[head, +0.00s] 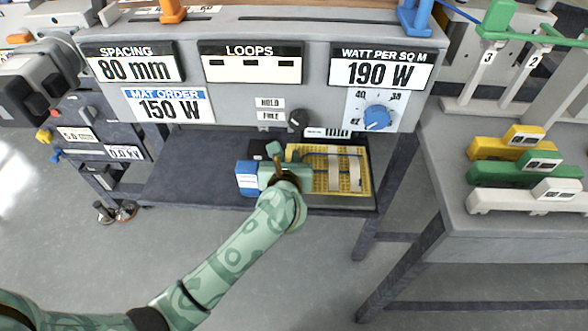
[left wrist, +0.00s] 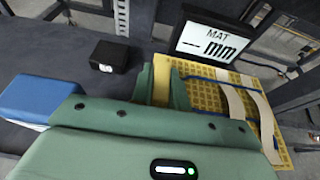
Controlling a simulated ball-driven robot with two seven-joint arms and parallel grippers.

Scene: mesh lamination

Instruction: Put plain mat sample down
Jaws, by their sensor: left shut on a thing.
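The mat sample is a yellow mesh panel (head: 322,180) with pale straps across it and a blue line along it. It is over the right part of the dark lower shelf, and I cannot tell whether it fully rests there. It also shows in the left wrist view (left wrist: 207,91). My left gripper (head: 283,170) is at the panel's left edge. Its green fingers (left wrist: 162,82) are shut on that yellow edge. The gripper body hides part of the near left edge. My right gripper is in neither view.
The dark shelf (head: 190,170) is clear on its left. A blue-and-white box (head: 247,178) and a small black box (left wrist: 109,56) are left of the gripper. A "MAT -- mm" display (left wrist: 211,45) stands behind the panel. The grey control console (head: 310,85) overhangs the shelf.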

